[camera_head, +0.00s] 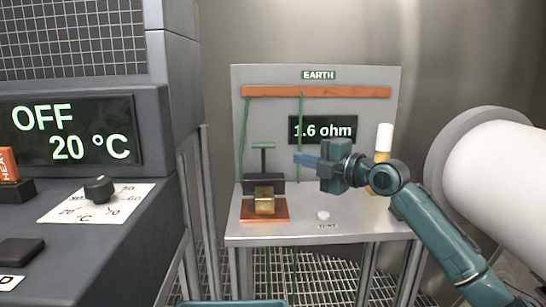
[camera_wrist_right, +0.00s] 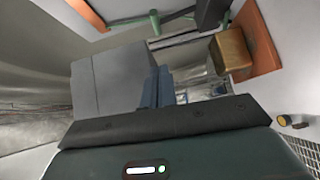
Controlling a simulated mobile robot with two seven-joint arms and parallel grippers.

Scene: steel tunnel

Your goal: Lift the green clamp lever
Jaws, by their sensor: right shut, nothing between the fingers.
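The green clamp lever (camera_head: 263,160) is a T-shaped handle standing upright above a dark clamp block (camera_head: 262,186) on the left of the bench. A brass block (camera_head: 264,205) sits at the front of the clamp, on an orange-brown plate (camera_head: 250,216). My right gripper (camera_head: 300,159) is shut and empty. Its blue fingers point left, to the right of the lever's crossbar at a similar height in the picture, with a visible gap. In the right wrist view the shut fingers (camera_wrist_right: 158,88) are in the middle, and the brass block (camera_wrist_right: 232,56) is at the upper right. My left gripper is not seen.
A grey EARTH panel (camera_head: 345,170) stands behind, with a copper bar (camera_head: 320,92), hanging green wires and a display reading 1.6 ohm. A white-topped yellow cylinder (camera_head: 384,140) stands behind my right wrist. A dark cabinet (camera_head: 90,240) with a knob fills the left.

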